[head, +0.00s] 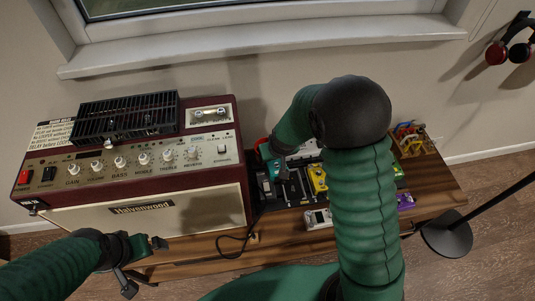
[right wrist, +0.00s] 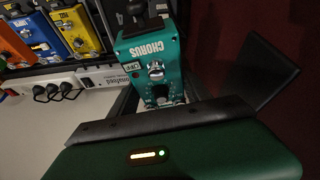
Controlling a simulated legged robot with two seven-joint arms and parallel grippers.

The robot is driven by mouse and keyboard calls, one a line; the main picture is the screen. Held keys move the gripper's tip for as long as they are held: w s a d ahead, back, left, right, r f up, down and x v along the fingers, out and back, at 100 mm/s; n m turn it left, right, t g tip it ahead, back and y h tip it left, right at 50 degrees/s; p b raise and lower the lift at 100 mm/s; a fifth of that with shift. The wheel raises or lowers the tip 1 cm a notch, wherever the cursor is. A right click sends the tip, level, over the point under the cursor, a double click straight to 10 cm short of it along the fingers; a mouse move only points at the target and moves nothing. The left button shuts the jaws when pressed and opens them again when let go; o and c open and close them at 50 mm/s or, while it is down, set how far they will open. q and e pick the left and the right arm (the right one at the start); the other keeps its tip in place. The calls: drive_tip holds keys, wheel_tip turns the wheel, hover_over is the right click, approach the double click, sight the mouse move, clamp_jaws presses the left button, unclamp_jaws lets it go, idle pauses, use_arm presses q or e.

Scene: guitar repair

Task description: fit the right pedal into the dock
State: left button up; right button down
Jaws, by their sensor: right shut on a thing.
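A teal pedal marked CHORUS (right wrist: 143,52) is held in my right gripper (right wrist: 168,106), between its dark fingers in the right wrist view. In the head view the teal pedal (head: 273,169) is a small patch beside the amp, partly hidden by my right arm. The pedalboard with the dock (head: 293,188) lies just right of it, with dark strips beside a yellow pedal (head: 318,178). I cannot tell whether the held pedal touches the board. My left gripper (head: 143,266) is open and empty in front of the amp.
A dark red amp (head: 180,205) stands left of the board, close to the held pedal. A white power strip (right wrist: 62,88) lies near the board. A purple pedal (head: 405,201) and a white pedal (head: 318,218) rest on the wooden bench. A black lamp stand (head: 447,235) is at right.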

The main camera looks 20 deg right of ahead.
drive_tip(key=shift+m+h, duration=0.3)
drive_tip(key=shift+m, duration=0.5)
drive_tip(key=d+f+b, duration=0.1)
drive_tip(key=d+f, duration=0.1)
drive_tip(key=f, duration=0.3)
drive_tip(key=d+f+b, duration=0.1)
drive_tip(key=d+f, duration=0.2)
drive_tip(key=f, duration=0.3)
drive_tip(key=s+d+f+b, duration=0.1)
drive_tip(key=d+f+b, duration=0.1)
drive_tip(key=f, duration=0.4)
drive_tip(key=shift+d, duration=0.65)
drive_tip(key=shift+f, duration=0.1)
drive_tip(key=shift+a, duration=0.1)
drive_tip(key=shift+s+f, duration=0.1)
drive_tip(key=shift+f, duration=0.3)
drive_tip(key=shift+r, duration=0.25)
idle(0.6)
drive_tip(key=shift+f, duration=0.25)
idle(0.3)
